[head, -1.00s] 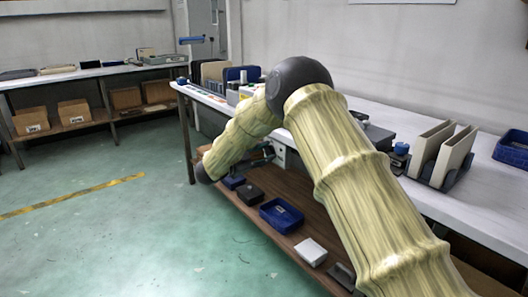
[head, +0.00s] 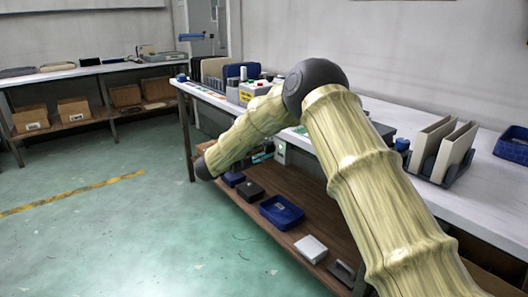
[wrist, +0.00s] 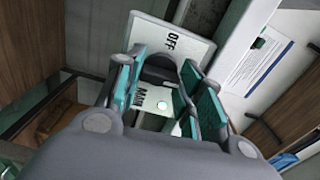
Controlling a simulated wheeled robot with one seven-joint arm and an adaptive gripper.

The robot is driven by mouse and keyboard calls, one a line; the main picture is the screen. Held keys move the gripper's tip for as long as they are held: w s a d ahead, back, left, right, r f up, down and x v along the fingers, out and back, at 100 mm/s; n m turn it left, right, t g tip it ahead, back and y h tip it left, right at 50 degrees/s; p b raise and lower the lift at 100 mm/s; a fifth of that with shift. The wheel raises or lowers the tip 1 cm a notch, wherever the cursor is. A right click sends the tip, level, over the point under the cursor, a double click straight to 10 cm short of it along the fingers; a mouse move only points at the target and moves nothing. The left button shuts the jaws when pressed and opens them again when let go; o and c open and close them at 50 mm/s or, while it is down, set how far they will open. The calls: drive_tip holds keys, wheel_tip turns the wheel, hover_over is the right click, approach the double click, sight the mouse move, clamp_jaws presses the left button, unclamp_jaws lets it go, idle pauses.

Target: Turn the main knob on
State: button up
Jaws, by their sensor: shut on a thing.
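A white switch plate (wrist: 189,42) shows in the wrist view, printed "OFF" toward its upper right and "MAIN" toward its lower left. A dark knob (wrist: 160,76) sits on it, partly hidden between the fingers. My gripper (wrist: 163,82), with teal finger pads, is shut on the knob from either side. In the head view my gripper (head: 262,154) is small, at the front edge of the long bench beside the light switch box (head: 280,154). The knob itself does not show there, and its exact pointing is hard to tell.
The white bench top (head: 480,190) carries a rack of upright panels (head: 440,150) and a blue bin (head: 512,146). A wooden shelf below holds a blue tray (head: 282,213) and a white box (head: 310,249). The green floor at left is clear.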

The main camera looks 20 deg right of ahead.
drive_tip(key=shift+m, duration=0.4)
drive_tip(key=o, duration=1)
drive_tip(key=shift+a, duration=0.1)
drive_tip(key=v, duration=1.2)
